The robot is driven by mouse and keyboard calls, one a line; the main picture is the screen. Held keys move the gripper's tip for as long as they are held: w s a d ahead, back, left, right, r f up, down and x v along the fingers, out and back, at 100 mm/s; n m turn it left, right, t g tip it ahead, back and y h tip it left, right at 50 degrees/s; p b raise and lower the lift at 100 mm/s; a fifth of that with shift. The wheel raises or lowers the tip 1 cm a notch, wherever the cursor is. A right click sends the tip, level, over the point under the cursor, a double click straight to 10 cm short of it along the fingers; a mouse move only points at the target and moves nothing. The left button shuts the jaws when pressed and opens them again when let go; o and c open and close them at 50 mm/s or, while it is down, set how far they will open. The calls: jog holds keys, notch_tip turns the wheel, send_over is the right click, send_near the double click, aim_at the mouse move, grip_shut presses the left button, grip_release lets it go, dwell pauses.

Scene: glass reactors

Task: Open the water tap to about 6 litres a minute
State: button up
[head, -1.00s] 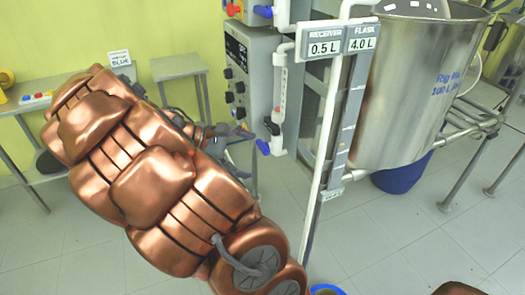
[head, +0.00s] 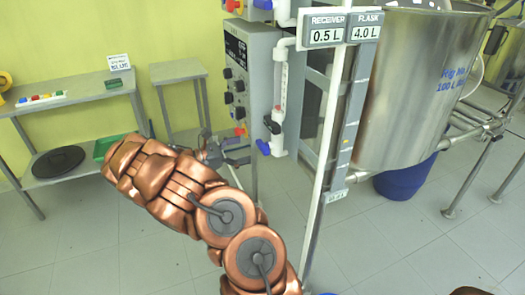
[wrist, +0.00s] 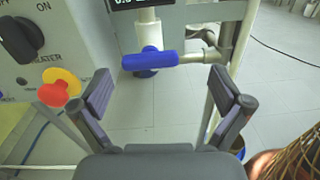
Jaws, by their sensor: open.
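A blue tap handle (wrist: 150,60) sits in front of my gripper in the wrist view, lying crosswise on a white and metal pipe. In the head view a blue tap (head: 262,147) shows at the lower end of a clear flow tube (head: 281,88), beside a black knob (head: 271,125). My gripper (wrist: 160,76) is open and empty, its two fingers on either side of the handle, which looks a little beyond the fingertips and untouched. In the head view my gripper (head: 238,148) is small, left of the blue tap. A dark display (wrist: 132,4) above the handle is cut off.
A control box (head: 250,70) with knobs stands beside the tap, and its red-yellow button (wrist: 60,87) is near my left finger. A white upright pole (head: 325,140) and a steel vessel (head: 415,90) stand to the right. A shelf table (head: 75,95) is at left.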

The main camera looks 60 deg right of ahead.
aim_at(259, 148)
jog(key=shift+n, duration=0.5)
jog(key=shift+s+d+f, duration=0.35)
jog(key=shift+s+d, duration=0.15)
jog(key=shift+d, duration=0.7)
jog(key=shift+s+d+f, duration=0.35)
jog(key=shift+s+d, duration=0.2)
jog(key=shift+d, duration=0.65)
jog(key=shift+s+d+f, duration=0.35)
jog(key=shift+s+d, duration=0.15)
jog(key=shift+d, duration=0.7)
jog(key=c, duration=0.9)
jog(key=shift+p, duration=0.3)
